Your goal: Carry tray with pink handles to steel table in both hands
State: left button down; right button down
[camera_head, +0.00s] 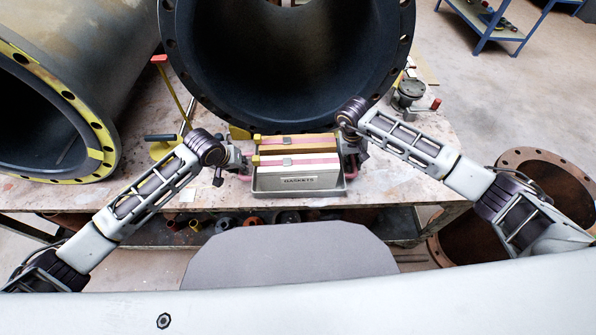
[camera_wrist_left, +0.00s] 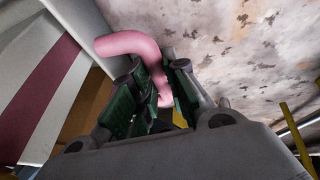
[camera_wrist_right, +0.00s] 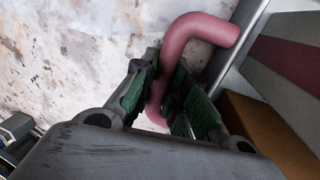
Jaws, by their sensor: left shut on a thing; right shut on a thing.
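I cannot tell whether the tray touches the tabletop.
The worn worktable (camera_head: 400,178) bears a large black-lined pipe (camera_head: 290,60) just behind the tray. A yellow-rimmed pipe (camera_head: 95,120) is at left, a valve-like fitting (camera_head: 408,92) at right. A rusty flange (camera_head: 575,175) stands on the floor at right. A blue table (camera_head: 490,25) is far right.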

jog(key=shift+f, duration=0.1)
pick_arm(q)
jog(key=c, duration=1.8)
grip_release()
jog(key=shift+f, duration=0.1)
pick_arm(e)
jog(key=c, duration=1.8)
grip_release()
jog(key=shift+c, duration=0.2)
pick_arm(q)
jog(key=o, duration=0.4)
pick_arm(e)
jog(key=o, duration=0.4)
pick_arm(q)
jog(key=shift+r, duration=0.2)
